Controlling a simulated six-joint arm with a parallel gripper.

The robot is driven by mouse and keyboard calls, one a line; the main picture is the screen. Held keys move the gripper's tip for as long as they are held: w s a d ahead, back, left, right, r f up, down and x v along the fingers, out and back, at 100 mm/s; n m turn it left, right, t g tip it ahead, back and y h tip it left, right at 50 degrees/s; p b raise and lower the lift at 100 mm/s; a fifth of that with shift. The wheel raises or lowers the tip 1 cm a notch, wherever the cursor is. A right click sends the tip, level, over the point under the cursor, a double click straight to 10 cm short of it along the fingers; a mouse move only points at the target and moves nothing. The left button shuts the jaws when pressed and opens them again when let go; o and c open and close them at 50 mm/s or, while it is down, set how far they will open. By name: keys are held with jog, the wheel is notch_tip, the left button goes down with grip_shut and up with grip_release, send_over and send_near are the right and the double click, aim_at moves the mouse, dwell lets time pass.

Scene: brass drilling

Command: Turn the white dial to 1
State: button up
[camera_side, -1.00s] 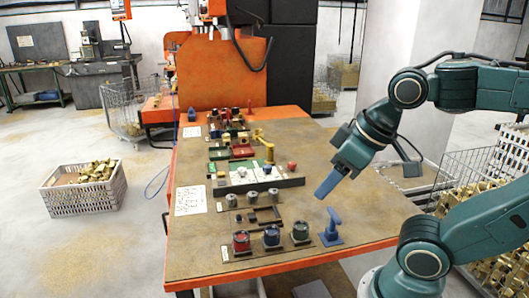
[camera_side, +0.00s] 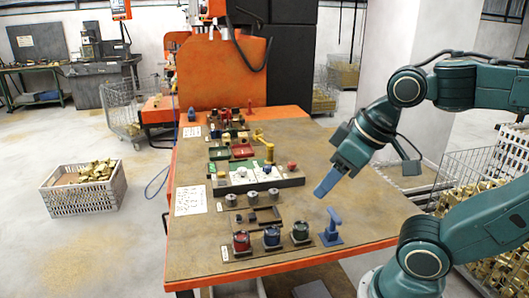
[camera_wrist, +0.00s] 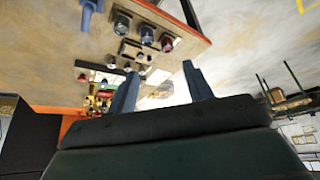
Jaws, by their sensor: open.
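In the side view a row of small pale grey-white knobs (camera_side: 252,198) stands mid-table. I cannot make out which is the white dial, nor any number. In front of them, a dark strip carries a red knob (camera_side: 241,241), a blue knob (camera_side: 272,236) and a green knob (camera_side: 301,231). My gripper (camera_side: 325,187) hangs above the table's right part, right of the knobs and apart from them, with its blue fingers pointing down. In the wrist view its fingers (camera_wrist: 160,88) are spread with nothing between them. The knob rows also show small there.
A blue lever-like piece (camera_side: 332,228) stands right of the green knob. A long panel with white sections (camera_side: 252,176) lies behind the pale knobs, with coloured trays (camera_side: 231,153) further back. A white sheet (camera_side: 190,200) lies at the table's left edge.

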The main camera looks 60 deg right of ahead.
jog(key=w+d+r+g, duration=0.1)
jog(key=w+d+r, duration=0.15)
jog(key=w, duration=0.25)
jog(key=w+d+r, duration=0.1)
jog(key=w+r, duration=0.3)
jog(key=w, duration=0.2)
jog(key=n+g, duration=0.3)
jog(key=g, duration=0.2)
send_over(243, 169)
notch_tip(243, 169, down, 13)
jog(key=shift+w+r, duration=0.1)
jog(key=shift+r, duration=0.05)
notch_tip(243, 169, down, 14)
jog(key=shift+r, duration=0.1)
jog(key=c, duration=1)
